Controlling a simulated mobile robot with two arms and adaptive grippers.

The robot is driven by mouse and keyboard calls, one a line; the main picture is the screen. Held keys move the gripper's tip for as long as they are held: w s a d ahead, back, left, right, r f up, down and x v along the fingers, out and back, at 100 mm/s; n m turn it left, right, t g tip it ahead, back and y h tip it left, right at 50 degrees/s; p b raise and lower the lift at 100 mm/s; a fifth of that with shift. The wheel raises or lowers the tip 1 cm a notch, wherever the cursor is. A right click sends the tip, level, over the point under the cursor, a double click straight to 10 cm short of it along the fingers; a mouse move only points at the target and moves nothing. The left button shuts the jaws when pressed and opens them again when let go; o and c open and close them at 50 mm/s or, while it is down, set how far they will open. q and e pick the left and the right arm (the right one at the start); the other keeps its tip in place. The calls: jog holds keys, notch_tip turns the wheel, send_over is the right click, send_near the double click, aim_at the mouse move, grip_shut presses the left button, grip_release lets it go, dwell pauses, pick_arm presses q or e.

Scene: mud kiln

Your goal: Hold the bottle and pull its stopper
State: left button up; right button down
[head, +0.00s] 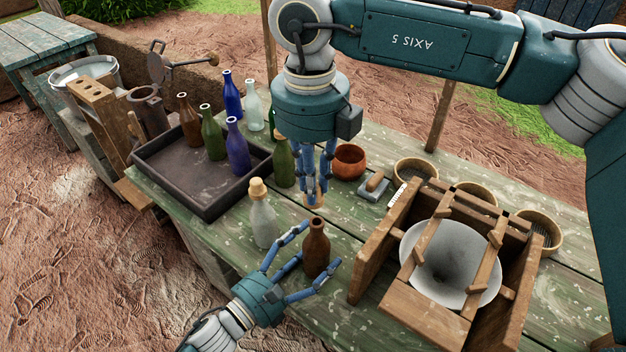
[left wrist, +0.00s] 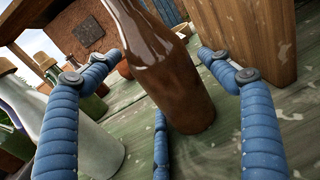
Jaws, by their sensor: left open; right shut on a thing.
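The brown bottle (head: 316,252) stands upright near the front edge of the green table; its mouth looks bare. My left gripper (head: 319,246) is open, with its fingers spread on either side of the bottle. In the left wrist view the brown bottle (left wrist: 172,75) stands between the blue fingers, which look clear of the glass. My right gripper (head: 314,186) points down just above and behind the bottle's mouth, shut on a cork stopper (head: 314,202). The stopper appears apart from the bottle. The bottle's top is out of the left wrist view.
A clear bottle with a cork (head: 263,222) stands just left of the brown bottle. A dark tray (head: 180,190) with several bottles is at the left. A wooden frame holding a grey bowl (head: 420,240) stands close on the right. A red-brown pot (head: 349,160) is behind.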

pick_arm(q)
jog(key=v, duration=1.1)
jog(key=shift+s+a, duration=0.25)
jog(key=shift+s, duration=0.1)
